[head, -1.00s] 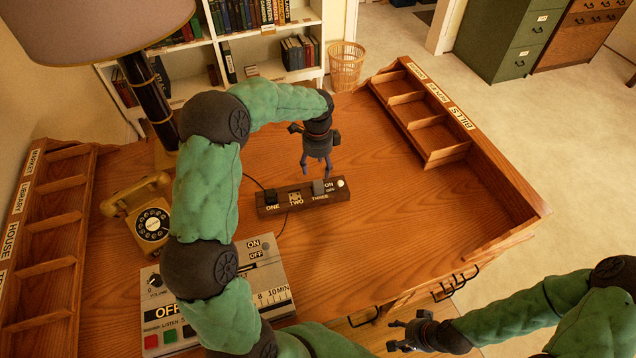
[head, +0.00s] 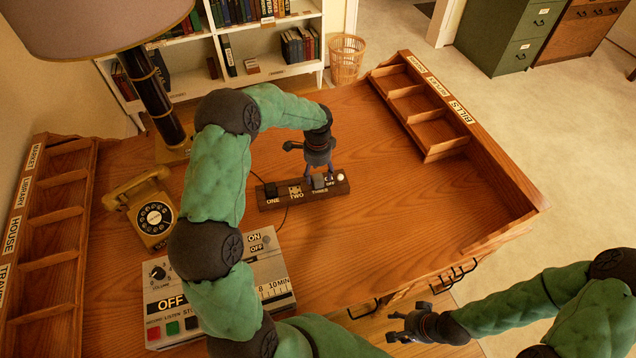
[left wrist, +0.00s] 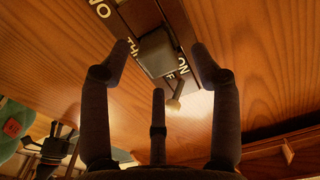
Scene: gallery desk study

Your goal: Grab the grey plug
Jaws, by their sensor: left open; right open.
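The grey plug (head: 318,181) sits in the socket marked THREE on a dark wooden power strip (head: 281,202) on the desk. In the left wrist view the plug (left wrist: 157,52) is a grey block between my open fingers. My left gripper (head: 320,180) points down around the plug; its fingertips (left wrist: 160,62) lie on either side with gaps showing, and I see no grip on it. A dark plug (head: 270,190) sits in the socket marked ONE. Socket TWO looks empty. My right gripper (head: 397,328) is open and empty beyond the desk's front edge.
A yellow telephone (head: 150,213) and a grey recorder box (head: 225,287) stand left of the strip. A lamp (head: 150,90) stands behind. Wooden compartments line both sides (head: 425,115). The desk right of the strip is clear.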

